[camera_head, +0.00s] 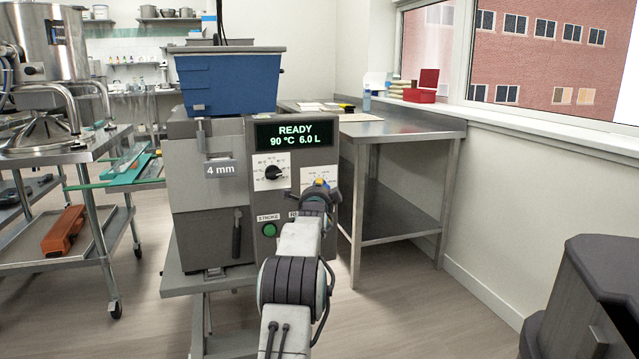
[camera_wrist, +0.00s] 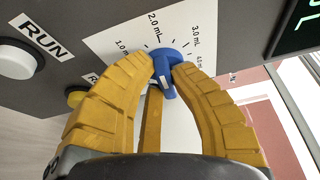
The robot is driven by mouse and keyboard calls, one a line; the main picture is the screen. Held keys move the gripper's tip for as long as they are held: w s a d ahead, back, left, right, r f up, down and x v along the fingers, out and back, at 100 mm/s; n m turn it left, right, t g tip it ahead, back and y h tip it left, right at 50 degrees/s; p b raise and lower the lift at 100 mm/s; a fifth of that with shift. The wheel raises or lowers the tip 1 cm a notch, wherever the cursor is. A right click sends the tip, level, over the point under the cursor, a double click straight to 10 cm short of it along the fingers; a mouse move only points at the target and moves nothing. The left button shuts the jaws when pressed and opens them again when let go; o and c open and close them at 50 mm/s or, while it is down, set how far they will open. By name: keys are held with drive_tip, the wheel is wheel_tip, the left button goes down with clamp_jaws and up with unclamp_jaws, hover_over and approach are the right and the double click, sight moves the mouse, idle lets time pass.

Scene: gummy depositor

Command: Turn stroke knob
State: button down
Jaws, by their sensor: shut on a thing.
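The stroke knob (camera_wrist: 166,60) is blue and sits on a white dial plate (camera_wrist: 115,40) marked 1.0 mL, 2.0 mL, 3.0 mL and a higher value partly cut off. The yellow fingers of my gripper (camera_wrist: 163,66) are shut on the knob from both sides. A pale mark shows on the knob's face, but I cannot tell which value it points at. In the head view, my gripper (camera_head: 320,190) reaches the dial plate (camera_head: 312,174) on the right of the machine's panel, and my arm hides most of the knob.
The display (camera_head: 293,135) reads READY, 90 °C, 6.0 L. A black knob (camera_head: 273,172) sits left of the dial, above a green button (camera_head: 269,229). The wrist view shows a white RUN button (camera_wrist: 15,62) and a yellow button (camera_wrist: 75,97). A metal table (camera_head: 400,130) stands behind at right.

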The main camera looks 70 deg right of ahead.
drive_tip(key=shift+s+r+m+y+p, duration=0.1)
drive_tip(key=shift+r+m+y+p, duration=0.1)
drive_tip(key=shift+m+p, duration=0.4)
drive_tip(key=shift+s+r+m+y+p, duration=0.1)
drive_tip(key=shift+m+y+p, duration=0.1)
drive_tip(key=shift+m+p, duration=0.4)
drive_tip(key=shift+f, duration=0.1)
drive_tip(key=c, duration=1.4)
unclamp_jaws()
drive_tip(key=o, duration=0.3)
drive_tip(key=shift+w+f, duration=0.1)
drive_tip(key=v, duration=1.2)
drive_tip(key=shift+r, duration=0.2)
